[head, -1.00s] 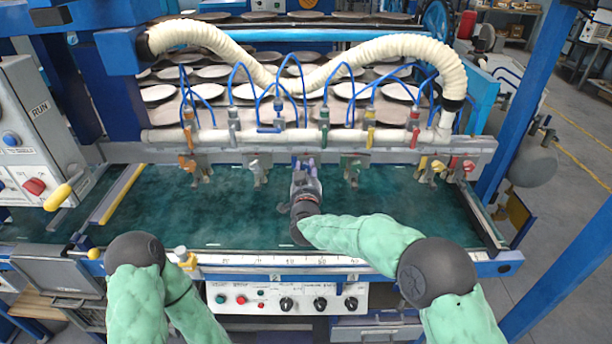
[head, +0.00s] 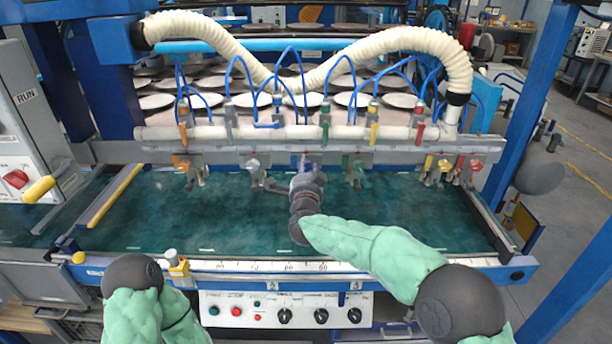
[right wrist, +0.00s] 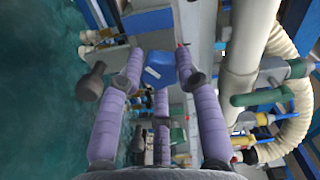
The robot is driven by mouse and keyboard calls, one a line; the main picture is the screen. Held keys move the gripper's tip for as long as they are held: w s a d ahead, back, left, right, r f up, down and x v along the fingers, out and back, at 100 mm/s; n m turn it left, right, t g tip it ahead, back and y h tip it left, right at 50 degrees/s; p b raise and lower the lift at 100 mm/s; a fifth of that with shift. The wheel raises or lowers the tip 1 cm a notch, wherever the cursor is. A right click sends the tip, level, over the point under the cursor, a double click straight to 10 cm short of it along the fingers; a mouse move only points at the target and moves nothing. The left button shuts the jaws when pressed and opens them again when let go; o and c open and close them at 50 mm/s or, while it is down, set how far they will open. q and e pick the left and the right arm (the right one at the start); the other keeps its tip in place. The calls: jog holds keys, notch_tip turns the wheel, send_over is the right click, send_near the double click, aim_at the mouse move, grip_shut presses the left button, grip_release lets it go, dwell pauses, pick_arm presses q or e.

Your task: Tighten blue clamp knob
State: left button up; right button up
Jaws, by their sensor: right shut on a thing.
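The blue clamp knob (right wrist: 160,70) shows in the right wrist view, between the purple-wrapped fingers of my right gripper (right wrist: 158,62). The fingers are shut on it, one on each side. In the head view my right gripper (head: 306,180) reaches to the clamp row under the grey rail, near its middle, and hides the blue knob. My left arm shows only as a green sleeve and dark joint at the lower left; its gripper is out of view.
Other clamps sit along the rail (head: 230,146): orange (head: 181,162), silver (head: 253,166), green (head: 357,166), yellow (head: 443,166) and red (head: 476,165). Blue hoses arch above. The green bed (head: 170,215) in front is clear. A control panel (head: 270,310) is below.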

jog(key=m, duration=0.2)
jog(key=shift+d+m, duration=0.1)
jog(key=shift+m, duration=2.5)
jog(key=o, duration=1.2)
jog(key=shift+c, duration=0.2)
jog(key=s, duration=1.2)
jog(key=shift+f, duration=0.1)
